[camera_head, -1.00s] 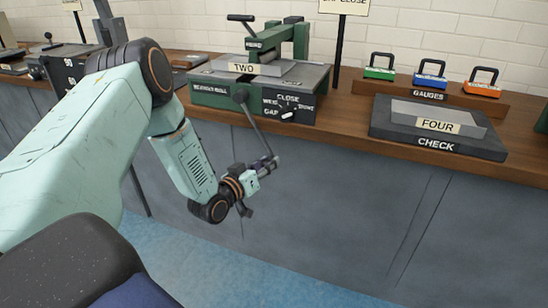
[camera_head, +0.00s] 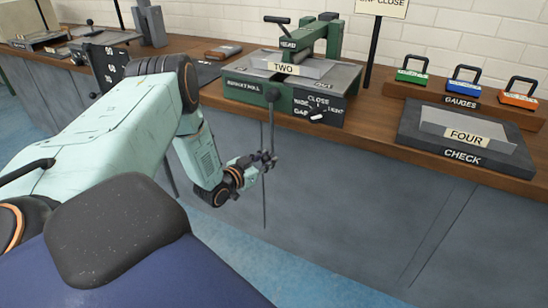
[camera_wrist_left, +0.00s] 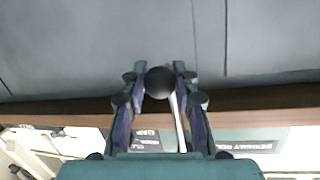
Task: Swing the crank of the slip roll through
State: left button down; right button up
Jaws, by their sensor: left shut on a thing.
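The slip roll (camera_head: 245,88) is a green machine on the wooden bench, with a grey plate labelled TWO on top. Its crank (camera_head: 271,122) is a thin grey rod that hangs almost straight down from a round dark hub on the front. My left gripper (camera_head: 267,160) is at the rod's lower end, in front of the bench cabinet. In the left wrist view, my left gripper (camera_wrist_left: 159,82) is shut on the crank's round black knob (camera_wrist_left: 160,83), with the pale rod running away behind it. The fingers partly hide the crank's end. My right gripper is not in view.
A dark CHECK block (camera_head: 462,154) with a FOUR plate stands to the right. Green, blue and orange gauges sit on a wooden GAUGES rack (camera_head: 459,102). A sign post (camera_head: 373,45) rises behind. The space before the grey cabinet front (camera_head: 340,190) is clear.

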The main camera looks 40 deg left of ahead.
pick_arm(q)
jog(key=s+a+r+m+y+p, duration=0.1)
jog(key=s+a+r+m+p, duration=0.1)
jog(key=a, duration=0.5)
jog(key=s+a+r+m+g+y+p, duration=0.1)
jog(key=a+r+m+y+p, duration=0.1)
jog(key=a+r+m+p, duration=0.2)
jog(key=shift+s+a+r+m+p, duration=0.4)
jog(key=shift+a+m+p, duration=0.7)
jog(key=shift+a+p, duration=1.1)
jog(key=shift+d, duration=0.15)
jog(key=c, duration=1.4)
grip_release()
jog(key=shift+r, duration=0.1)
jog(key=shift+c, duration=0.2)
jog(key=o, duration=0.4)
jog(key=shift+d, duration=0.1)
jog(key=shift+o, duration=0.2)
jog(key=shift+w, duration=0.1)
